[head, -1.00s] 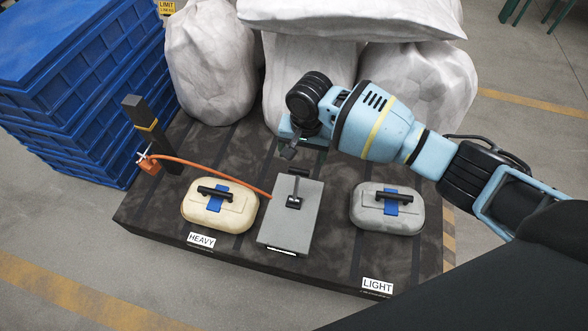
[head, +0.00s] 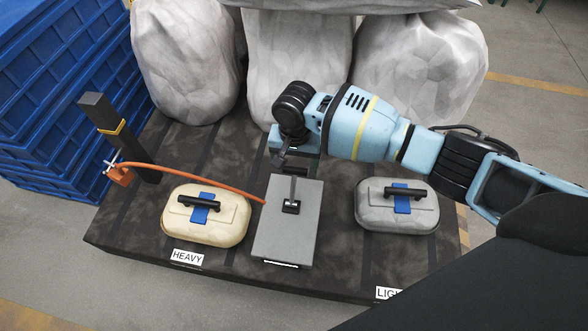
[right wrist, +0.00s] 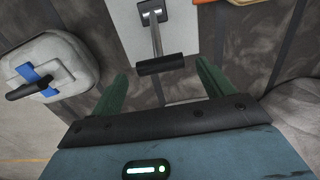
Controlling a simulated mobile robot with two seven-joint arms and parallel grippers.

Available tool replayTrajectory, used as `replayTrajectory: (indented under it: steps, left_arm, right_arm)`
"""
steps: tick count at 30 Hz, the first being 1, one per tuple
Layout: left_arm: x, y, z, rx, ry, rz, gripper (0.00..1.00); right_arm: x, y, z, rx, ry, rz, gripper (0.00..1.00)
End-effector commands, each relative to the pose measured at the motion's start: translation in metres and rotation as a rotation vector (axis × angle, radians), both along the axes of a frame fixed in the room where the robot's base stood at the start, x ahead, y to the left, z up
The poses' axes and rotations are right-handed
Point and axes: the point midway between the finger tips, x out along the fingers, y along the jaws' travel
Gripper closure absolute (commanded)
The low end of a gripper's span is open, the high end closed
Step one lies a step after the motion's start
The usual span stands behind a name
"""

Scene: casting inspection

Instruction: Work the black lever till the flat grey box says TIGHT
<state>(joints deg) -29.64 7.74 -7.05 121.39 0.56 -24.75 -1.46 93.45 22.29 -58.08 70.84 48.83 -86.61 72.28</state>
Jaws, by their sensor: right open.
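The flat grey box (head: 276,238) lies on the dark pallet between two cases. The lever's black pivot and grey rod (head: 292,195) stand on its top. A pale strip shows on its front edge; I cannot read any word. My right gripper (head: 292,160) is at the box's far end, by the lever's end, which it mostly hides there. In the right wrist view the black lever grip (right wrist: 160,64) lies crosswise between the tips of my open right gripper (right wrist: 162,72), with gaps to both fingers. The box top (right wrist: 183,38) shows beyond. My left gripper is out of view.
A cream case (head: 180,228) by the HEAVY label is left of the box; a grey case (head: 372,212) is right. An orange hose (head: 185,170) runs from a dark post (head: 110,130) to the box. White sacks (head: 300,70) stand behind; blue crates (head: 60,90) are left.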

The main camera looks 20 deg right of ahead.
Motion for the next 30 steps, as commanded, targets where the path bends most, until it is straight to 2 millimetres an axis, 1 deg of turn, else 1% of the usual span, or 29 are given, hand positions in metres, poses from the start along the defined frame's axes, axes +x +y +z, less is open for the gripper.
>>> replayTrajectory:
  steps: [1,7,12,19,20,30]
  left_arm:
    - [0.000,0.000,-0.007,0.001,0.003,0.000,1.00]
    - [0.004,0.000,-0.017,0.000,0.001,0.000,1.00]
    - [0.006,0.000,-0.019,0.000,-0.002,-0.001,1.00]
    - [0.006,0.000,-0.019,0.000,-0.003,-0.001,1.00]
    - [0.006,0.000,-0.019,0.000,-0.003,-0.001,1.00]
    - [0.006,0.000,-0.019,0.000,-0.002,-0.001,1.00]
  right_arm:
    - [0.000,-0.001,-0.011,-0.001,0.002,0.000,0.20]
    - [0.000,0.000,-0.032,0.001,-0.001,0.000,0.20]
    - [0.000,0.000,-0.037,0.000,-0.001,0.000,0.20]
    - [0.000,0.000,-0.037,0.000,-0.001,0.000,0.20]
    - [0.000,0.000,-0.037,0.000,-0.001,0.000,0.23]
    - [0.000,0.000,-0.037,0.001,-0.001,0.001,0.67]
